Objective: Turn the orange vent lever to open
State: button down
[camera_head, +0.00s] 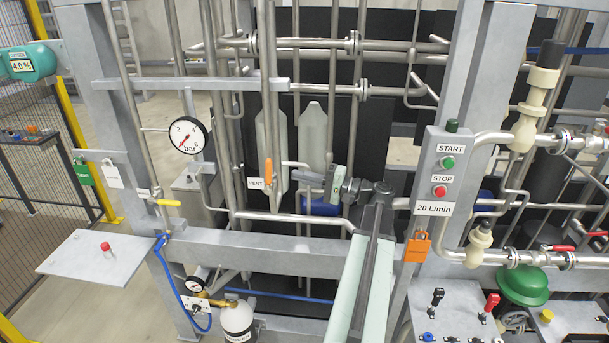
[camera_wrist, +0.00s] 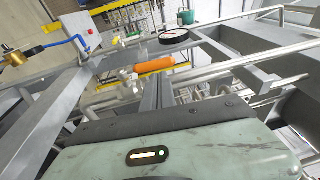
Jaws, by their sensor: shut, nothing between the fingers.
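The orange vent lever (camera_head: 268,172) is on a vertical pipe, just right of the white VENT label (camera_head: 255,183) in the head view. Its handle stands near upright there, roughly in line with the pipe. In the wrist view the lever (camera_wrist: 155,68) lies across the picture above the middle. My gripper (camera_head: 297,177) is shut and empty, reaching in from the right, with its tips close to the lever. In the wrist view the shut fingers (camera_wrist: 160,82) end just below the orange handle. I cannot tell whether they touch it.
A round pressure gauge (camera_head: 189,139) is up left of the lever. A horizontal frame beam (camera_head: 270,247) runs below, and a pipe (camera_head: 290,218) crosses just above it. The START/STOP panel (camera_head: 442,170) stands at right.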

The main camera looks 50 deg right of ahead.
aim_at(271, 167)
jog(key=x, duration=0.6)
jog(key=shift+w, duration=0.25)
jog(key=shift+a, duration=0.1)
jog(key=shift+w+a+r+p, duration=0.3)
jog(key=shift+w+r+p, duration=0.05)
jog(key=shift+w+p, duration=0.1)
jog(key=shift+s, duration=0.1)
